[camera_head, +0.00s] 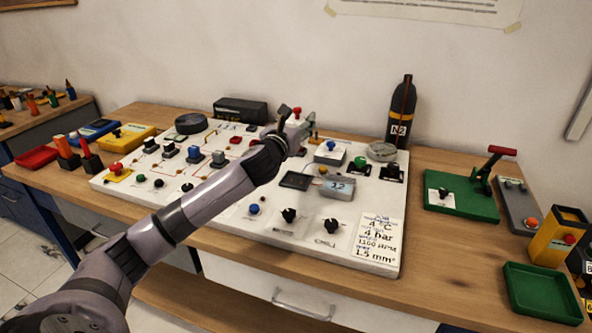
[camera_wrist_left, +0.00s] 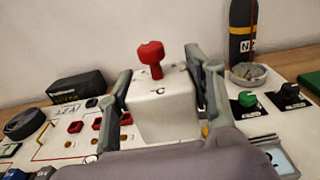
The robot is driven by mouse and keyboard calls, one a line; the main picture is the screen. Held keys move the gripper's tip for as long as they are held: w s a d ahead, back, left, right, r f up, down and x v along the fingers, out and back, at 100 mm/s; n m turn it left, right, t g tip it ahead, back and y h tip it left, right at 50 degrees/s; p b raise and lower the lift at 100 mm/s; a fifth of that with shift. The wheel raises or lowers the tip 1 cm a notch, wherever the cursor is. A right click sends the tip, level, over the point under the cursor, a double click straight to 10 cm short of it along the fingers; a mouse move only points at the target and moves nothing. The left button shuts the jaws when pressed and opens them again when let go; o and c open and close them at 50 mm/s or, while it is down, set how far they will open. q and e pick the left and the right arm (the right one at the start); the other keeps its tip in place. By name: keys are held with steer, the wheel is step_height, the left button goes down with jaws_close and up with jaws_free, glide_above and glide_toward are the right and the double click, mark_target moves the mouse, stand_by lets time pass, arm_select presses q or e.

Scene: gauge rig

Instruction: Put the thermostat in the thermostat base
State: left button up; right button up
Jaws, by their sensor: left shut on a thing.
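The thermostat looks to be a white box marked °C with a red knob on top. It sits upright between the two fingers of my left gripper (camera_wrist_left: 162,98) in the left wrist view (camera_wrist_left: 165,115). In the head view my left gripper (camera_head: 288,132) is over the back middle of the white panel, and the thermostat's red knob (camera_head: 297,111) shows above it. The fingers are shut on the box's sides. The box's underside is hidden, so I cannot tell whether it touches the panel. I cannot make out which part is the thermostat base. My right gripper is not in view.
The white panel (camera_head: 235,232) carries several knobs, switches and small displays. A dark box (camera_head: 241,110) and a black N2 bottle (camera_head: 401,112) stand behind it. A green lever stand (camera_head: 461,197) and a green tray (camera_head: 541,294) are at the right. My arm crosses the panel's front left.

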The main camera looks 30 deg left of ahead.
arm_select(q)
step_height(320, 180, down, 9)
steer(key=shift+a+f+b, duration=0.1)
steer(key=shift+b, duration=0.5)
step_height(320, 180, down, 4)
steer(key=shift+b, duration=0.45)
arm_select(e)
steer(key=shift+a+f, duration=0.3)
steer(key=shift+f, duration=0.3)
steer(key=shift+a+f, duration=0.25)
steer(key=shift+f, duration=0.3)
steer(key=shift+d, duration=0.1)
arm_select(q)
steer(key=shift+f, duration=0.1)
steer(key=o, duration=1.3)
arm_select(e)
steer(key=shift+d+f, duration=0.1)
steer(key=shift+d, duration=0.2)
